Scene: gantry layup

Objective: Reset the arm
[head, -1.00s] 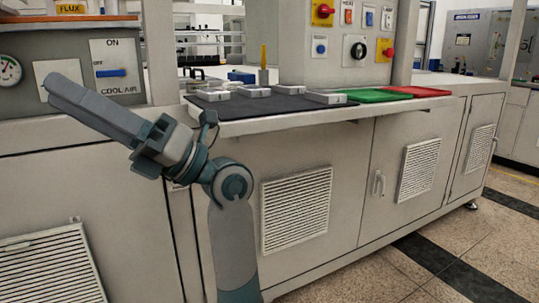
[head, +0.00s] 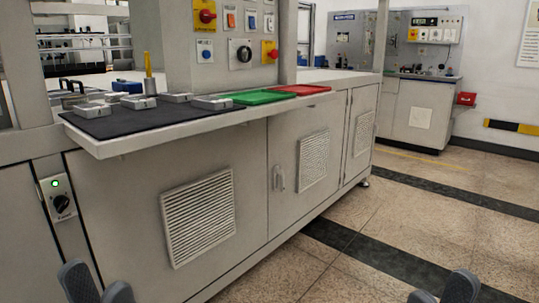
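My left gripper (head: 97,280) shows at the bottom left edge of the head view. Its two dark grey fingertips stand apart with nothing between them. My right gripper (head: 441,285) shows at the bottom right edge, its two fingertips also apart and empty. Both are in front of the bench, low in the view, and touch nothing that I can see. The rest of both arms is out of the picture.
A long grey bench holds a black mat (head: 130,122) with several metal blocks, a green tray (head: 251,97) and a red tray (head: 302,90). A control box (head: 238,35) stands behind. A knob switch (head: 60,198) is at left. The floor (head: 400,215) at right is clear.

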